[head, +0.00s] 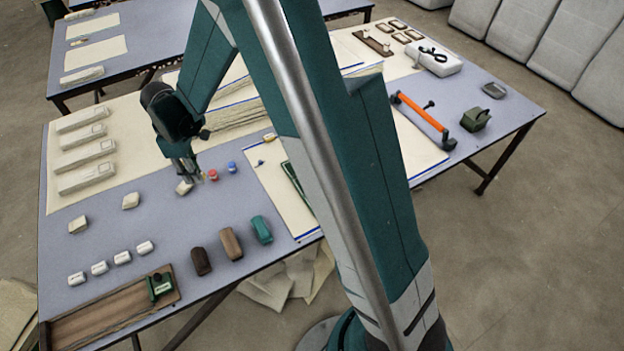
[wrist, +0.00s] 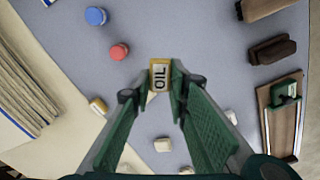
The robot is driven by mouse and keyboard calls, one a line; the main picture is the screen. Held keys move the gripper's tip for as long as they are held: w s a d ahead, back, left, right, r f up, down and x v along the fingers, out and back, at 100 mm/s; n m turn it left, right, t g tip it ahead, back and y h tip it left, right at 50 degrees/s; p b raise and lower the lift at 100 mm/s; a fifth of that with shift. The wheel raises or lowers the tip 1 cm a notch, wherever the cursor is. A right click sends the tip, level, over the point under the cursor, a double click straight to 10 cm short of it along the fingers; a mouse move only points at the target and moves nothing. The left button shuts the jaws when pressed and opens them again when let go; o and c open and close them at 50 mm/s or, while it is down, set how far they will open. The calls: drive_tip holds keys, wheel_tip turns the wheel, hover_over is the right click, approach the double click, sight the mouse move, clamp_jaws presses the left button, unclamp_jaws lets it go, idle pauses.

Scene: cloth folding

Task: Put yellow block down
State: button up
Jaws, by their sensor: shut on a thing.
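The yellow block (wrist: 159,75) is pinched between my fingertips in the wrist view. Its upper face carries the word OIL, and its sides look tan-yellow. My gripper (head: 200,178) points down over the blue-grey table (head: 165,225) and is shut on the block; the wrist view shows both fingers (wrist: 160,90). I cannot tell whether the block touches the table.
A red cap (wrist: 119,51) and a blue cap (wrist: 95,16) stand close by. A pale block (wrist: 98,106) lies to the left in the wrist view. Several pale blocks, brushes (head: 231,244) and a wooden tray (head: 100,315) lie toward the near edge. Folded cloth stacks (head: 245,115) stand behind.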

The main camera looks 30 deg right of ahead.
drive_tip(key=s+d+m, duration=0.2)
drive_tip(key=d+m, duration=0.1)
drive_tip(key=d, duration=0.8)
drive_tip(key=s+d+m, duration=0.3)
drive_tip(key=d, duration=0.8)
drive_tip(key=s+d+m, duration=0.3)
drive_tip(key=s+d, duration=0.2)
drive_tip(key=d, duration=0.3)
drive_tip(key=s+d+r+m, duration=0.1)
drive_tip(key=s+d+m, duration=0.2)
drive_tip(key=s+d, duration=0.3)
drive_tip(key=d, duration=0.3)
drive_tip(key=shift+d+b, duration=0.3)
drive_tip(key=shift+f+b, duration=0.8)
drive_tip(key=shift+f, duration=2.35)
drive_tip(key=shift+f+b, duration=0.5)
drive_tip(key=shift+f, duration=1.35)
drive_tip(key=shift+f, duration=0.2)
drive_tip(key=o, duration=0.7)
